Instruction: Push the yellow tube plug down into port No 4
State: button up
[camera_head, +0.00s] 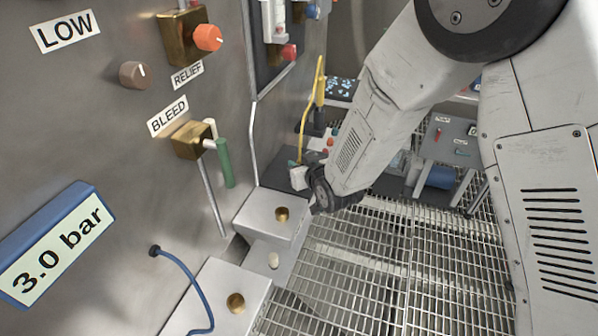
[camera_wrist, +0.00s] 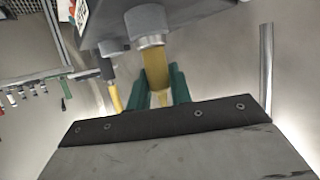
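In the wrist view a yellow tube piece (camera_wrist: 156,72) meets a pale grey collar (camera_wrist: 147,24) on a dark block. My gripper (camera_wrist: 160,86) has green fingers on both sides of the yellow piece. They look close to it, but I cannot tell whether they grip it. A second, thinner yellow tube (camera_wrist: 115,97) runs from another collar to the left. In the head view a yellow tube (camera_head: 304,125) hangs beside the steel panel, near my wrist, with a thicker yellow part (camera_head: 320,90) at its top. My fingertips are hidden there. I cannot read a port number 4.
The steel panel (camera_head: 110,130) on the left carries an orange relief knob (camera_head: 207,37), a green-handled bleed valve (camera_head: 224,162) and a 3.0 bar display (camera_head: 58,245). Steel blocks with brass fittings (camera_head: 282,214) stand below. Open grating floor (camera_head: 360,270) lies on the right.

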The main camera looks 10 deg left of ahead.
grip_shut()
jog(key=shift+r, duration=0.1)
